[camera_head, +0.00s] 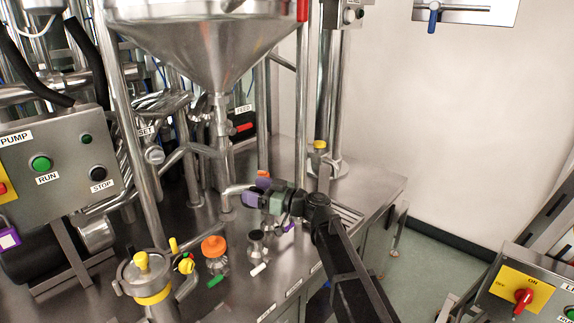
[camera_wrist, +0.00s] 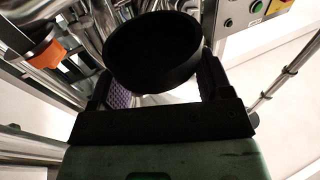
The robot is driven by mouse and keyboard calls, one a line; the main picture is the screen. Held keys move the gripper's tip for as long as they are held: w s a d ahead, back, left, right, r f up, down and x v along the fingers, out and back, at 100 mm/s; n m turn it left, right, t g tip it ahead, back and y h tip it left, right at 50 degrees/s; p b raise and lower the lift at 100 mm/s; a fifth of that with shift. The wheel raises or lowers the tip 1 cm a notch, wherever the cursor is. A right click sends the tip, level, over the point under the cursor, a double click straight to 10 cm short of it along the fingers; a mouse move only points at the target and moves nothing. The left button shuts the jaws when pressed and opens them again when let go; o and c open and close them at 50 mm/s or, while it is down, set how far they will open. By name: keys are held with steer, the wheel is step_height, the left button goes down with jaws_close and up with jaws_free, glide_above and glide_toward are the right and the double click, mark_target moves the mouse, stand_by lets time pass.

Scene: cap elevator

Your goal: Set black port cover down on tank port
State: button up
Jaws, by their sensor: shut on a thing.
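The black port cover (camera_wrist: 150,50) is a round, dark, shallow cup, held between the two fingers of my gripper (camera_wrist: 155,92) in the wrist view. It fills the upper middle and looks tilted towards the camera. In the head view my gripper (camera_head: 258,193), with purple pads, is above the steel bench, near the pipe below the funnel. The cover cannot be clearly made out there. A short steel port with a dark top (camera_head: 256,243) stands below the gripper; I cannot tell whether it is the tank port.
An orange-capped port (camera_head: 214,248) and a yellow-capped vessel (camera_head: 146,275) stand at the front left. Small coloured pieces lie on the bench (camera_head: 310,255). The steel funnel (camera_head: 205,45) hangs above, and a PUMP control box (camera_head: 60,160) is at left.

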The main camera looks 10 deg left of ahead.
steer(key=b, duration=0.8)
glide_above(259, 236)
steer(key=shift+f, duration=5.15)
steer(key=shift+f, duration=0.15)
steer(key=shift+f+b, duration=0.3)
steer(key=shift+b, duration=0.1)
steer(key=shift+f+b, duration=1.45)
steer(key=shift+f, duration=0.05)
steer(key=o, duration=1)
steer(key=d, duration=0.3)
steer(key=s+d, duration=0.1)
steer(key=d, duration=0.3)
steer(key=s+d, duration=0.1)
steer(key=d, duration=0.3)
steer(key=shift+d+f+b, duration=0.1)
steer(key=shift+f+b, duration=0.25)
steer(key=shift+b, duration=0.05)
